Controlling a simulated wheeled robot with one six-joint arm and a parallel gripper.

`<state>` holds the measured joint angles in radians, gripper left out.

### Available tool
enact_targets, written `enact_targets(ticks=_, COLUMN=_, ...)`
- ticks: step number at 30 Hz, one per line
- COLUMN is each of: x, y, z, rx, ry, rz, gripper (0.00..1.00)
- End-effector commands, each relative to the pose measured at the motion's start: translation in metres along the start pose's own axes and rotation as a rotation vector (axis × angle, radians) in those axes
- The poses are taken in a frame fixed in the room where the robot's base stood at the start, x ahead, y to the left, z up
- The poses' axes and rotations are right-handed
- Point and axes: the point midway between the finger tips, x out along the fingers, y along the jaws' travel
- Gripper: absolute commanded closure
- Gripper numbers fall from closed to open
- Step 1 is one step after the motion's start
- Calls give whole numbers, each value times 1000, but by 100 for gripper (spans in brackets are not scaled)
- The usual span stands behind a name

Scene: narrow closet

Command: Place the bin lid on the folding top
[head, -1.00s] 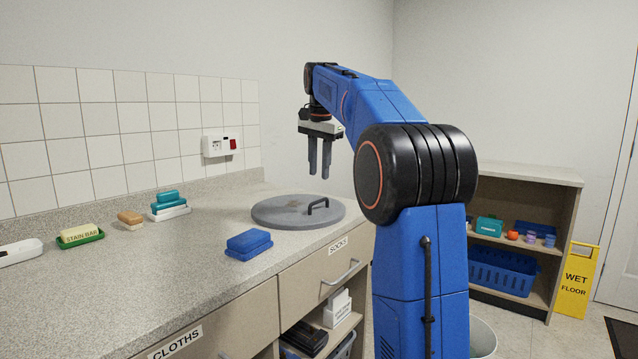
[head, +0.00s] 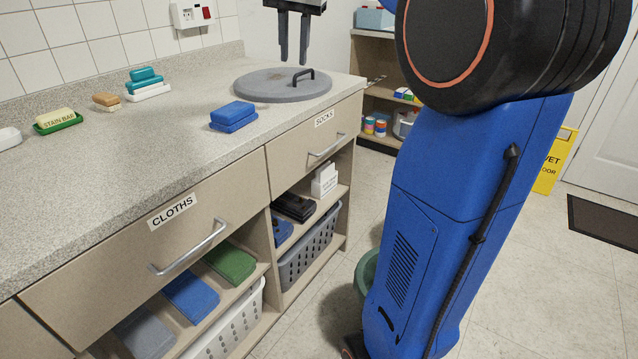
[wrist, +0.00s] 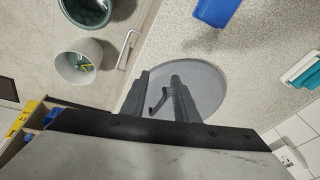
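The bin lid (head: 268,87) is a round grey disc with a dark arched handle, lying flat on the speckled counter near its right end. It also shows in the wrist view (wrist: 208,88), below my gripper (wrist: 160,85). In the head view my gripper (head: 293,62) points down above the lid, its two dark fingers apart and empty. In the wrist view the handle appears between the fingers, but the fingers look to be above it, not closed on it.
Blue sponges (head: 233,115) lie left of the lid. Drawers and open shelves are below the counter. A wet floor sign (head: 553,165) stands at right. Two bins show in the wrist view (wrist: 80,62).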

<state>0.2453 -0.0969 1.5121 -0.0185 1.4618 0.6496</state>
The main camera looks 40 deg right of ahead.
Motion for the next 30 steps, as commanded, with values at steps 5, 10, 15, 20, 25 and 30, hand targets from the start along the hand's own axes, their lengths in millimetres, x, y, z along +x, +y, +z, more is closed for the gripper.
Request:
enact_targets(ticks=5, x=17, y=23, z=71, rx=-168, ry=15, rz=-30, gripper=73)
enact_targets(ticks=10, x=43, y=51, z=134, rx=-326, ry=32, rz=-58, gripper=73)
enact_targets(ticks=15, x=76, y=83, z=197, rx=-484, ry=52, rz=-84, gripper=73)
enact_targets(ticks=20, x=115, y=117, z=253, rx=-629, ry=72, rz=-108, gripper=73)
enact_targets(ticks=25, x=157, y=152, z=304, rx=-768, ry=96, rz=-130, gripper=73)
enact_targets(ticks=30, x=187, y=174, z=333, rx=-854, ry=110, rz=-143, gripper=73)
